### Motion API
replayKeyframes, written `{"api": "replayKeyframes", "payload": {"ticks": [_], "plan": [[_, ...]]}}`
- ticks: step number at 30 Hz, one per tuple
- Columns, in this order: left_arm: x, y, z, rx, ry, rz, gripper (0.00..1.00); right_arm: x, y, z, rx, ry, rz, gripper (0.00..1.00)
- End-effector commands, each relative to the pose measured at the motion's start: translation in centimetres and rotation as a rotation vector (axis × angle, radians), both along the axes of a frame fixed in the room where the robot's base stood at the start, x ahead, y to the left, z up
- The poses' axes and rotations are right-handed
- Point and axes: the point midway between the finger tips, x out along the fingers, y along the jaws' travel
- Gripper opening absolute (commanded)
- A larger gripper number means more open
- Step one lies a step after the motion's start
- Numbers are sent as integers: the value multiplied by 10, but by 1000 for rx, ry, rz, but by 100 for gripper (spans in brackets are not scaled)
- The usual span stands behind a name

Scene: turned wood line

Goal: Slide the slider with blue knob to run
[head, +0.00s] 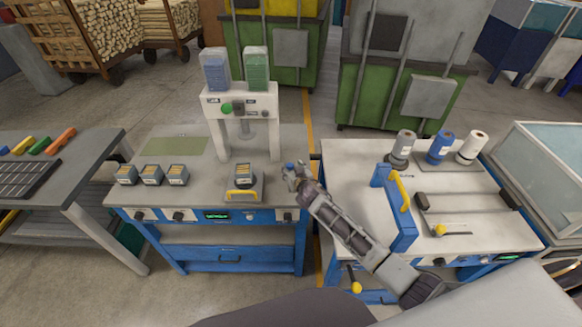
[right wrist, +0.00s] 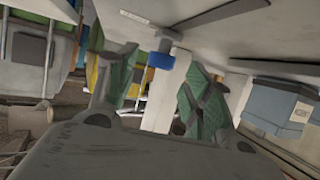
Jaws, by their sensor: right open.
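The slider's blue knob (head: 289,166) shows at the right edge of the left workbench, right at my right gripper (head: 293,174). In the right wrist view the blue knob (right wrist: 161,61) sits on a grey stem, between and just beyond the fingertips of my open right gripper (right wrist: 160,82). The green-padded fingers stand on either side of it with gaps visible; I cannot tell whether either touches it. The gripper covers much of the slider in the head view, and no "run" mark is readable. My left gripper is not in view.
A white press (head: 239,102) with blue and green hoppers stands on the left workbench (head: 195,199). A fixture with a yellow handle (head: 242,194) lies left of my gripper. The right workbench (head: 345,160) holds spools and a blue frame (head: 402,225) near my forearm.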

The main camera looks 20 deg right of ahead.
Motion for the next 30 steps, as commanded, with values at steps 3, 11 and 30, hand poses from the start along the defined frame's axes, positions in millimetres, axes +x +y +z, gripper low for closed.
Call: {"api": "replayKeyframes", "payload": {"ticks": [3, 11, 30], "plan": [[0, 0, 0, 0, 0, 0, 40, 9, 0, -3, -1, 0, -1, 51], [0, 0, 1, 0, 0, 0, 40, 22, 0, -8, -1, -1, 1, 51], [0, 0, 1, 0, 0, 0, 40, 26, 0, -11, 0, 0, 0, 30]]}}
